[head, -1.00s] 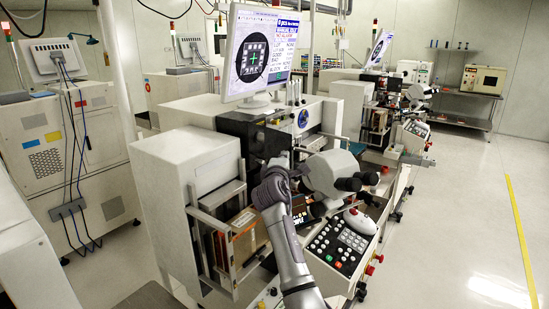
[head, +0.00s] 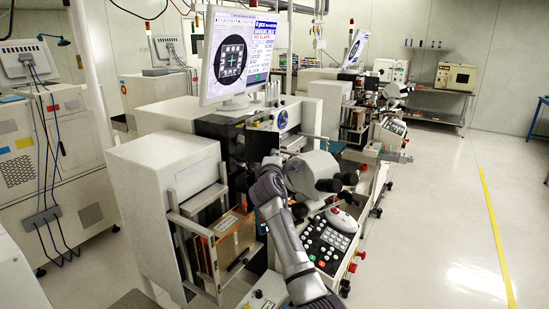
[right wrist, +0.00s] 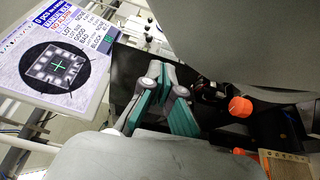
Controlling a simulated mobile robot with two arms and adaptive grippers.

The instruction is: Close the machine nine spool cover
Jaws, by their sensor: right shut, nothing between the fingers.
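The machine (head: 160,160) is a white wire bonder with a monitor on top and a microscope head (head: 310,175). A dark housing (head: 215,127) sits under the monitor; a black panel (right wrist: 126,75) shows in the right wrist view. I cannot tell for sure which part is the spool cover or how it stands. My right gripper (right wrist: 163,72) is shut and empty, its teal-padded fingers in front of the black panel. Whether it touches the panel is unclear. In the head view my right wrist hides the fingers, beside the microscope head. My left gripper is not in view.
The monitor (head: 236,58) stands above the work area. A keypad panel (head: 328,246) is at the front right. An orange knob (right wrist: 240,107) lies right of the fingers in the wrist view. A metal rack (head: 187,255) stands at the front. The floor at right is clear.

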